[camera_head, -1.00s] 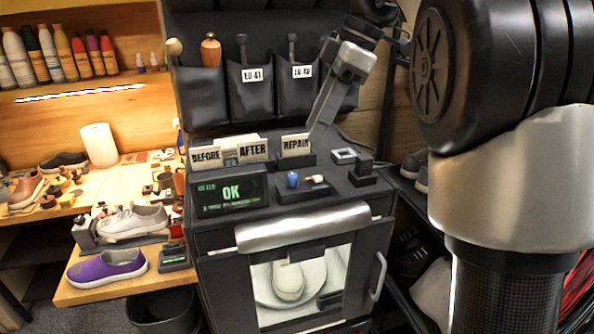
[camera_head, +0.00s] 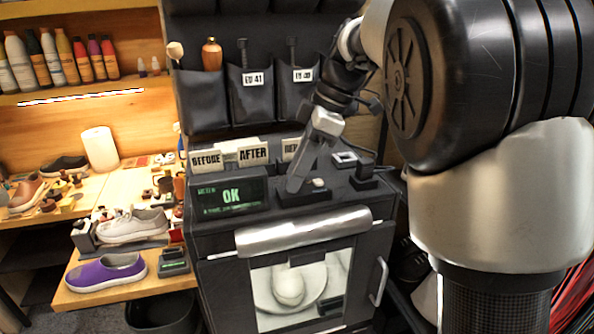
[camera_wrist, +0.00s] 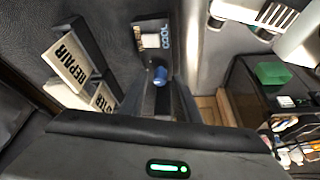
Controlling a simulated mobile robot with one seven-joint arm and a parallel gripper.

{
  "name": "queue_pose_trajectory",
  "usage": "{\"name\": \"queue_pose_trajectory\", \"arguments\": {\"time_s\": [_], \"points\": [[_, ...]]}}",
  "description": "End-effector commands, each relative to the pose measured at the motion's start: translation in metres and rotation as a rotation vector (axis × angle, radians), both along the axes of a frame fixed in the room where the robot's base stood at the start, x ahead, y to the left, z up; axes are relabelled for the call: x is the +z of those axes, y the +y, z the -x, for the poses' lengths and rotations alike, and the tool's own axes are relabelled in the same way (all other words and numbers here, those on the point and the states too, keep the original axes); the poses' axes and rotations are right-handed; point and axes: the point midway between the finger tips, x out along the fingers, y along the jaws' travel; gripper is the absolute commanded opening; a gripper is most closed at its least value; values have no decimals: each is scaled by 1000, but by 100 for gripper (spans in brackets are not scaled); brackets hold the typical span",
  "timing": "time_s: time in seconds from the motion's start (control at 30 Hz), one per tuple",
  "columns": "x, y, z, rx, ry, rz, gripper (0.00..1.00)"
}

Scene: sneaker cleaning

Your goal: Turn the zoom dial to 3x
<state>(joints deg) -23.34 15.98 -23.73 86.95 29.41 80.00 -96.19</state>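A small blue knob (camera_wrist: 160,74) shows in the wrist view beside a label plate (camera_wrist: 152,38) that seems to read COOL. I cannot read a zoom or 3x mark in any view. In the head view my gripper (camera_head: 294,187) points down at the small control panel (camera_head: 308,197) on top of the black cabinet and hides the blue knob. In the wrist view the two fingers of my gripper (camera_wrist: 161,88) stand apart with the knob in line with the gap. I cannot tell whether they touch it. A pale knob (camera_head: 319,183) sits to the right.
An OK display (camera_head: 231,196) stands left of my gripper. A dark block (camera_head: 365,176) stands at the right. The cabinet has a glass door with a handle (camera_head: 379,281). A purple shoe (camera_head: 106,271) lies left.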

Motion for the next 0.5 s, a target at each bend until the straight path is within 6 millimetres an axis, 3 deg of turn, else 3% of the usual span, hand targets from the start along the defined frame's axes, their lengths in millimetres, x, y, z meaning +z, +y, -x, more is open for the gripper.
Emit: {"name": "queue_pose_trajectory", "arguments": {"time_s": [0.03,0.17,0.5], "points": [[0,0,0,0,0,0,20],[0,0,0,0,0,0,0],[-1,-1,0,-41,-1,0,0]]}}
